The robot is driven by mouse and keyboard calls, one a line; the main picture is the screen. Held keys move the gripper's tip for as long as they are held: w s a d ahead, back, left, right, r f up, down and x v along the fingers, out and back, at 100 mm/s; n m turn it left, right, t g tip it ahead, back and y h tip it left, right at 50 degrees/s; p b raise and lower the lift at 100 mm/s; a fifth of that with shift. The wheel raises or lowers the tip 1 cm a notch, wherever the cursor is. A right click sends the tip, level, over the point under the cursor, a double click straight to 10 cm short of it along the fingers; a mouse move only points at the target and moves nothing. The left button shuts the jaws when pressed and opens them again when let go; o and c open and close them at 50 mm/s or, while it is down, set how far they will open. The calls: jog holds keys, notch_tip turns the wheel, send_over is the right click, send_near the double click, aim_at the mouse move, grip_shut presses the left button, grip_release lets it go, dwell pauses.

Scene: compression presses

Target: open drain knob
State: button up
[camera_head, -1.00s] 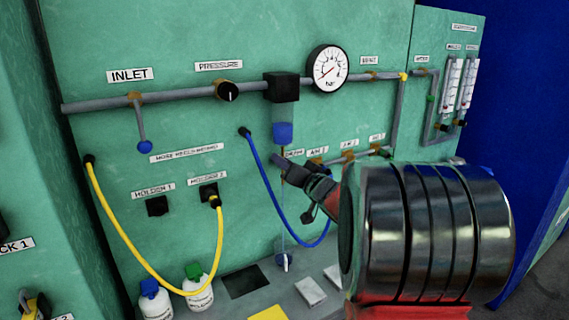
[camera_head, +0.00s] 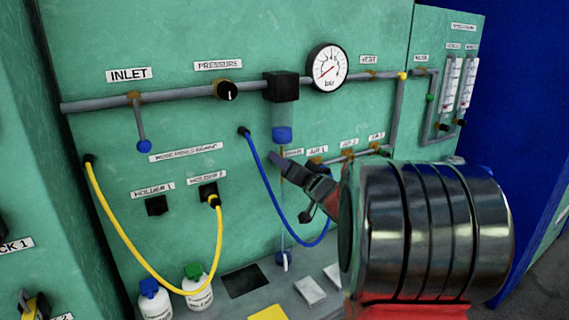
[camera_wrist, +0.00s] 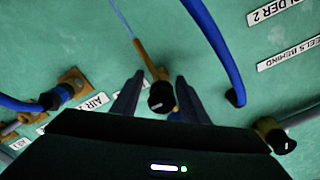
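The drain knob (camera_wrist: 161,97) is a small black knob on a brass fitting in the wrist view. It lies between the two dark fingers of my gripper (camera_wrist: 159,98), with green panel visible on both sides, so the fingers look open around it and not pressed on it. In the head view my gripper (camera_head: 279,166) reaches the panel just below the filter bowl (camera_head: 282,120) with its blue bottom, beside the partly covered DRAIN label (camera_head: 294,152). The knob is hidden behind the gripper there.
A blue hose (camera_head: 262,178) hangs just left of my gripper; it also arches near the fingers in the wrist view (camera_wrist: 218,45). The pressure knob (camera_head: 229,90) and gauge (camera_head: 327,67) are above. AIR valves (camera_head: 316,162) sit close on the right. Bottles (camera_head: 197,288) stand lower left.

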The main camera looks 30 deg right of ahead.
jog(key=shift+s, duration=0.1)
jog(key=s, duration=1.3)
jog(key=shift+s+a, duration=0.3)
jog(key=shift+a, duration=0.1)
